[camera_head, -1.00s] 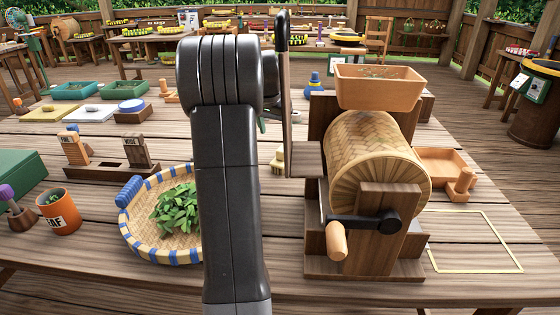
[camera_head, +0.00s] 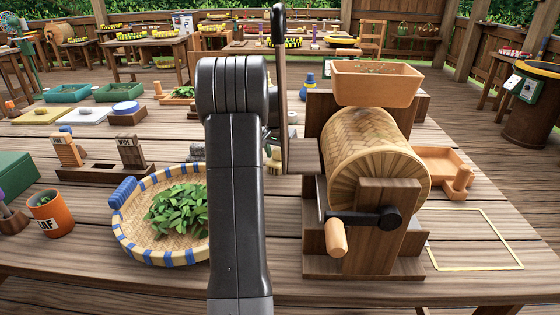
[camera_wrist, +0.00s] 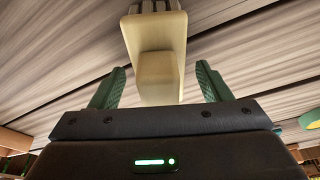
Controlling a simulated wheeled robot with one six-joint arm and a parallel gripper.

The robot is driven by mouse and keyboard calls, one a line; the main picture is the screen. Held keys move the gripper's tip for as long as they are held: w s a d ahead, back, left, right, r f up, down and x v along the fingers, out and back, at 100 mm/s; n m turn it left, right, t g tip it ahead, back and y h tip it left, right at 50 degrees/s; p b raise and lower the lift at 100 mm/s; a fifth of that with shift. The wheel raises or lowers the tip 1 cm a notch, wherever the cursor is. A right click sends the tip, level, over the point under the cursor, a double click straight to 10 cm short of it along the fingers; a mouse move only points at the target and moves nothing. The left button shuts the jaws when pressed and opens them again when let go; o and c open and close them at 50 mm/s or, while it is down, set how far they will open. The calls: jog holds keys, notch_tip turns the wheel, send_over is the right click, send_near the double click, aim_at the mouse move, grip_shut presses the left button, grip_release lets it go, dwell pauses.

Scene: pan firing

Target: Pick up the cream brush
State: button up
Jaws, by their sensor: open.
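The cream brush (camera_wrist: 155,50) is in the top middle of the wrist view, its block-like handle end towards me and its bristles at the top edge. My gripper (camera_wrist: 160,78) is open, with one green finger on each side of the handle and visible gaps between. In the head view a small part of the cream brush (camera_head: 274,160) shows on the table between my arm and the drum machine; the rest is hidden. My arm hides most of the gripper there.
The wooden drum machine (camera_head: 375,160) with a crank stands close on the right. A blue-trimmed basket (camera_head: 140,249) of leaves is left of my arm. A slotted wooden holder (camera_head: 85,173) and an orange cup (camera_head: 50,215) are further left.

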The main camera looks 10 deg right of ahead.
jog(key=shift+c, duration=0.4)
jog(key=c, duration=1.1)
jog(key=shift+r, duration=0.1)
